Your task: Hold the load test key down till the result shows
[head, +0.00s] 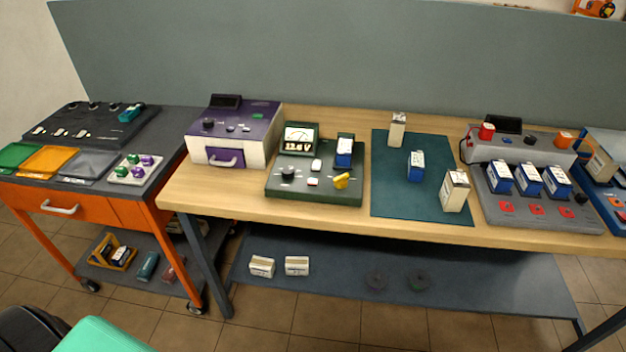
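A dark green tester (325,194) stands on the wooden bench, left of the bench's middle. Its upright meter (299,138) has a lit face with a reading that looks like 12.4 V. On its top are a black knob (288,172), a white key (316,165), a small red and white key (313,182) and a yellow lever or clamp (341,181). Key labels are too small to read, so I cannot tell which is the load test key. A blue and white battery (344,150) sits in the tester's back right.
A purple and white case (235,133) stands close left of the tester. A teal mat (400,208) with several batteries lies close right. A grey charger (535,205) holding blue batteries is further right. An orange cart (120,210) stands left. The bench's front edge is clear.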

